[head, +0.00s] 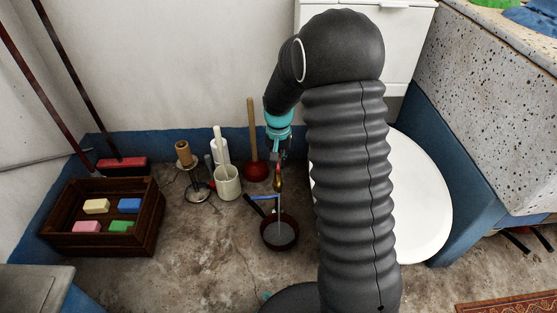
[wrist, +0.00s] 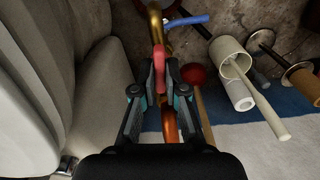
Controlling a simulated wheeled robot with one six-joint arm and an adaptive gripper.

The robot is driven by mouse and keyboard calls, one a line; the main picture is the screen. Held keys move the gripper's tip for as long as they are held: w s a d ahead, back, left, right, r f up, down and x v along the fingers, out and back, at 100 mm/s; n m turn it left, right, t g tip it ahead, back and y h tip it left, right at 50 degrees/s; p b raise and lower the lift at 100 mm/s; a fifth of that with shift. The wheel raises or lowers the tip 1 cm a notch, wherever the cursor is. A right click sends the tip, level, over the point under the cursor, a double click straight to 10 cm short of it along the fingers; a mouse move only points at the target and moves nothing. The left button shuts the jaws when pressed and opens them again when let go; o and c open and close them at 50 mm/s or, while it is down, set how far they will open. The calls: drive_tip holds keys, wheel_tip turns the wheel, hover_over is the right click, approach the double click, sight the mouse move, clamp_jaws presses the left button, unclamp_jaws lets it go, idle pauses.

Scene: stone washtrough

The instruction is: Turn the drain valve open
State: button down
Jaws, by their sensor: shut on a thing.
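The drain valve shows in the wrist view as a brass pipe fitting (wrist: 154,18) with a red handle (wrist: 159,68) and a copper pipe (wrist: 169,124) running toward me. My gripper (wrist: 159,70) is shut on the red handle, with one finger at each side. In the head view my gripper (head: 278,156) reaches down to the brass fitting (head: 279,183). A blue lever (wrist: 187,21) sticks out to the right of the fitting in the wrist view. A thin pale streak, which looks like water, drops from the fitting to the pan in the head view.
A dark round pan (head: 265,241) stands on the floor below. A white basin (head: 425,205) is to the right.

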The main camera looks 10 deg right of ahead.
sight(279, 163)
idle(0.3)
drive_tip(key=c, duration=1.2)
unclamp_jaws()
wheel_tip(279, 163, up, 12)
